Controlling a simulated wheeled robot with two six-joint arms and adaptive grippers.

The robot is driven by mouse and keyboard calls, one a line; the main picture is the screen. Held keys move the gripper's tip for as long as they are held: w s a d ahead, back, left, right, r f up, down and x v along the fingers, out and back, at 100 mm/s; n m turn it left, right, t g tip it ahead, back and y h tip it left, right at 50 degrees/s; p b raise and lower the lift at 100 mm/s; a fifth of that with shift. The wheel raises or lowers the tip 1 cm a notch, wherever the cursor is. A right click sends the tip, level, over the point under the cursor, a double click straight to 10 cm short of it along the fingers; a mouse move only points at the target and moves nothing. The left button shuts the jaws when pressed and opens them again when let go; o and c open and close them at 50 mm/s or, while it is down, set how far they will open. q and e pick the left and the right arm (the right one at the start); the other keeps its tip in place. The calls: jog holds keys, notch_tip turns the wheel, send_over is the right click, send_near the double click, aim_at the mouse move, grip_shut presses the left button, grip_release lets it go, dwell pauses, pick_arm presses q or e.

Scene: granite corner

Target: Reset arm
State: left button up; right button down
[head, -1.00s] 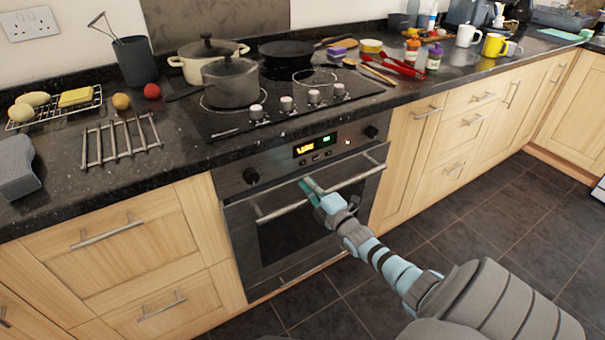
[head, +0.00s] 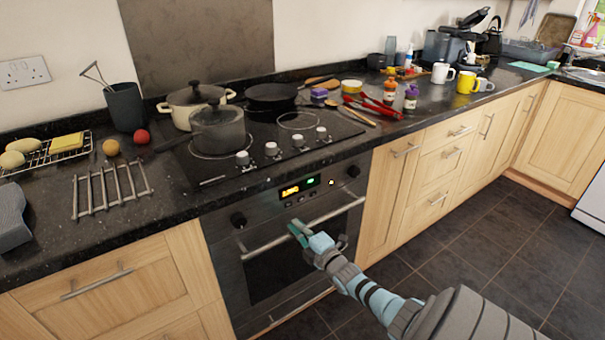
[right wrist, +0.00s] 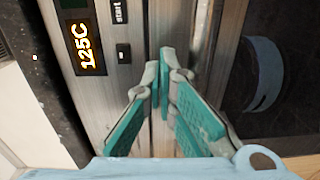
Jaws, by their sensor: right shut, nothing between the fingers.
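My right gripper (head: 299,231) is in front of the oven (head: 255,265), by the oven door's handle bar (head: 262,246). In the right wrist view my right gripper's teal fingers (right wrist: 163,82) meet at the tips, shut with nothing between them. The handle bar (right wrist: 205,35) passes right beside the fingers there; I cannot tell if they touch. The oven door looks closed. The oven display (right wrist: 80,40) reads 125C. My left gripper is not in view.
The black hob (head: 260,145) above the oven holds a grey pot (head: 218,130), a cream pot (head: 185,108) and a frying pan (head: 272,95). A metal rack (head: 112,190) lies on the counter to the left. The tiled floor (head: 470,250) at right is clear.

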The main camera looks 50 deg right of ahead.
jog(key=p+v, duration=0.4)
jog(key=v, duration=0.6)
jog(key=shift+s, duration=0.25)
jog(key=shift+f, duration=0.15)
